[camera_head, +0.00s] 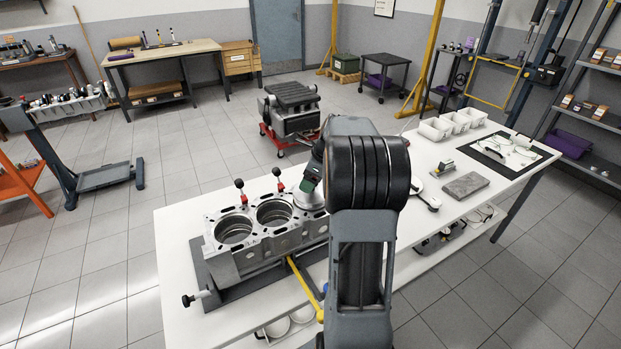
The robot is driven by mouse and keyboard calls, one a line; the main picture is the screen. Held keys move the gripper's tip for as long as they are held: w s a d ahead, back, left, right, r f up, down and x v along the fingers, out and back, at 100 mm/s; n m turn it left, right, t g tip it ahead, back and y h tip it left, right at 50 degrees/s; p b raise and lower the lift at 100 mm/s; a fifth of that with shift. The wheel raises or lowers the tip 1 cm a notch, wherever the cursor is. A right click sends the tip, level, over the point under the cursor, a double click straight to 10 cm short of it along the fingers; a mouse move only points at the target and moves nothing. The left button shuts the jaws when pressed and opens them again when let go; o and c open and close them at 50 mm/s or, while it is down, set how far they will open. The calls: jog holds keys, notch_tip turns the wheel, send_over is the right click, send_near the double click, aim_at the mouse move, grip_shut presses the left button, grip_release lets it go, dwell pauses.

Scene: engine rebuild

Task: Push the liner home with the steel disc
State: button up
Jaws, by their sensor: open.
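The grey engine block (265,240) lies on a dark base on the white bench, with two open round bores in view at its left and middle. A pale round metal piece (306,198), which looks like the steel disc, sits over the bore farther right; my arm partly covers it. My gripper (311,178) shows only in part at the arm's left edge, just above that piece. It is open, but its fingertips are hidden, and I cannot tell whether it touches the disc. The liner cannot be made out under the disc.
Black-knobbed clamps (240,190) stand up along the block's back edge. A yellow-handled bar (304,278) lies at its front. To the right on the white bench (430,235) are a grey slab (466,186), white bins (452,122) and a black mat (533,162).

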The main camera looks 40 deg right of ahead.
jog(key=v, duration=1.3)
jog(key=shift+d+r, duration=0.15)
jog(key=shift+r, duration=0.25)
jog(key=shift+s, duration=0.1)
jog(key=s+a+f+n+g+h, duration=0.15)
jog(key=s+a+f+n, duration=0.4)
jog(key=n, duration=0.85)
jog(key=s+a+f+n+t, duration=0.1)
jog(key=s+a+f+n, duration=0.1)
jog(key=s+a+n, duration=0.2)
jog(key=s+a+f+n+t+h, duration=0.1)
jog(key=s+a+n, duration=0.3)
jog(key=a+n, duration=0.6)
jog(key=a, duration=0.7)
jog(key=shift+f+n, duration=0.3)
jog(key=shift+f, duration=0.05)
